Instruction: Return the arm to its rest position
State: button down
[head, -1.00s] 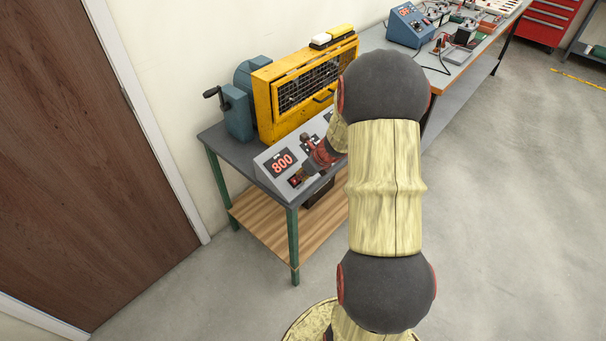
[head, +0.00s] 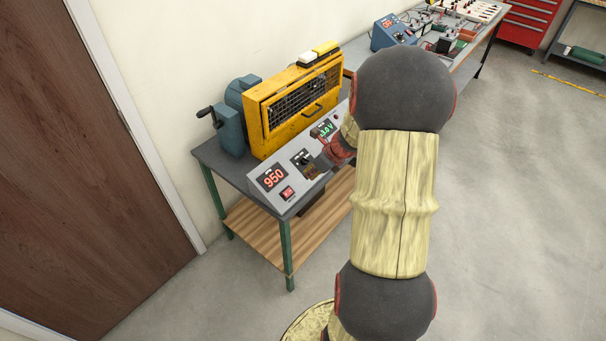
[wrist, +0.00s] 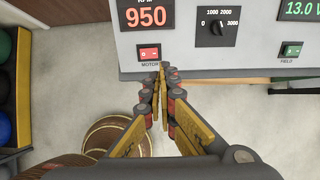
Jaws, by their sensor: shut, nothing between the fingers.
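My arm (head: 395,200) reaches forward over the floor to the control panel, its big dark joints and pale links filling the middle of the head view.
The sloped grey panel (head: 268,203) has a red display (head: 273,177) reading 950, a knob (wrist: 215,28) and a green display (wrist: 300,9) reading 13.0 V. A yellow caged machine (head: 262,140) stands behind it. Open floor (head: 510,210) lies to the right.

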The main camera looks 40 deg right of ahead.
jog(key=shift+s+r, duration=0.15)
jog(key=shift+r, duration=0.05)
